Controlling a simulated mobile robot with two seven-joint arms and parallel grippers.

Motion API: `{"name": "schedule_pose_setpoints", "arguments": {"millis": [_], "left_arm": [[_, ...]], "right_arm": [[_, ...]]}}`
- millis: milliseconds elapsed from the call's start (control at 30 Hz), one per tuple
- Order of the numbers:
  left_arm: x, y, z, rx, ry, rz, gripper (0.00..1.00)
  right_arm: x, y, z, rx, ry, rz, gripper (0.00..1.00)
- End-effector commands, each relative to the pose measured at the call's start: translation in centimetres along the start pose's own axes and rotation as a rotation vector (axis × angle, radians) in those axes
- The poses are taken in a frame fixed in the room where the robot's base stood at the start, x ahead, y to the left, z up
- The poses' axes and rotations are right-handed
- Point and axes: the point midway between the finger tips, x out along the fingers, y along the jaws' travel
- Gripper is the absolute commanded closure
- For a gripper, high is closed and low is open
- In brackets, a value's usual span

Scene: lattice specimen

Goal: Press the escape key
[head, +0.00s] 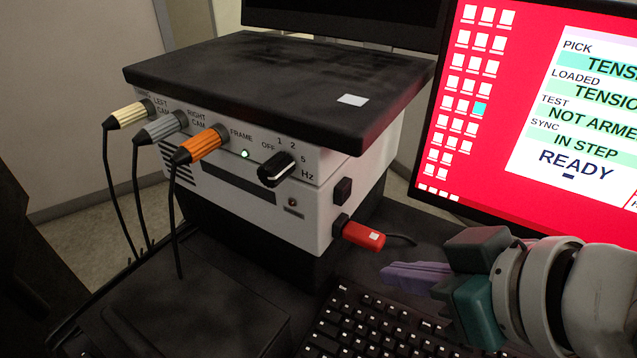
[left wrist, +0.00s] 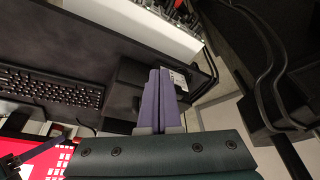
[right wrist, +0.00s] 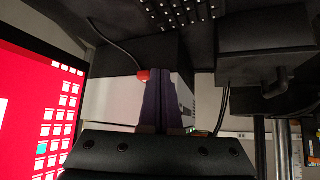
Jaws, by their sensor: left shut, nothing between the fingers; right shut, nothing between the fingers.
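The black keyboard (head: 368,330) lies at the bottom of the head view, its far left corner just in front of the grey box. The escape key seems to be at that corner, but its label is too small to read. The keyboard also shows in the left wrist view (left wrist: 50,88) and at the top of the right wrist view (right wrist: 190,10). My right gripper (head: 388,272) has purple fingers, shut and empty, above the desk by the keyboard's far edge, apart from the keys. My left gripper (left wrist: 160,75) is shut and empty; it is outside the head view.
The grey box (head: 255,210) with a dark top stands behind the keyboard. A red plug (head: 362,235) sticks out of its side near my right gripper. Three cabled connectors, the orange one (head: 200,146) nearest, are on its front. A red-screened monitor (head: 480,150) stands at right.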

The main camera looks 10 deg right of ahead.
Motion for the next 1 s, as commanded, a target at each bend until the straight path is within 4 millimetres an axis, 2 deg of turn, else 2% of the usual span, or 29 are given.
{"name": "schedule_pose_setpoints", "arguments": {"millis": [400, 533, 667, 1000], "left_arm": [[0.3, 0.1, 0.2, -0.004, -0.004, 0.002, 1.00], [0.6, 0.1, 0.3, -0.004, -0.004, 0.002, 1.00], [1.3, 0.1, 0.6, -0.002, -0.004, 0.001, 1.00], [3.9, 0.0, 1.4, 0.005, -0.004, -0.004, 1.00]], "right_arm": [[0.3, 0.0, 0.1, 0.000, 0.002, -0.001, 1.00], [1.1, 0.0, 0.2, 0.001, 0.003, -0.001, 1.00], [3.2, 0.0, 0.2, 0.000, 0.004, -0.002, 1.00], [10.6, 0.0, 0.3, 0.000, 0.004, -0.001, 1.00]]}}
